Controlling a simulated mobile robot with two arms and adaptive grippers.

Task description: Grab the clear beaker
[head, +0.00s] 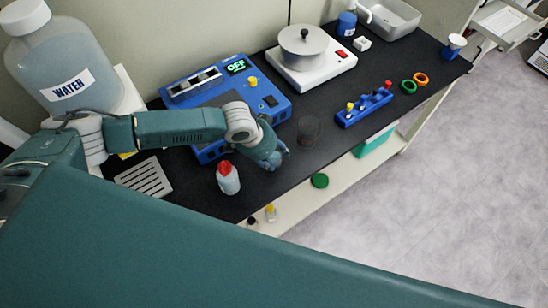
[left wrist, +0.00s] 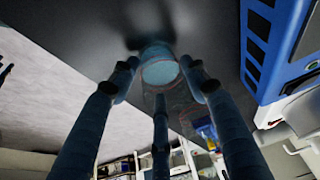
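The clear beaker (head: 309,130) stands on the black bench top, just right of the blue device. My left gripper (head: 284,153) is low over the bench, to the left of the beaker and nearer the front edge, with its fingers pointing toward it. In the left wrist view the fingers of the left gripper (left wrist: 160,88) are spread apart, and the beaker (left wrist: 160,70) shows ahead between their tips. I cannot tell whether any finger touches it. My right gripper is not in view.
The blue device (head: 226,95) stands close behind the gripper. A red-capped bottle (head: 228,178) stands left of it, near the front edge. A blue rack (head: 364,106) with several small capped items is right of the beaker. A pot on a white hotplate (head: 310,70) stands behind.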

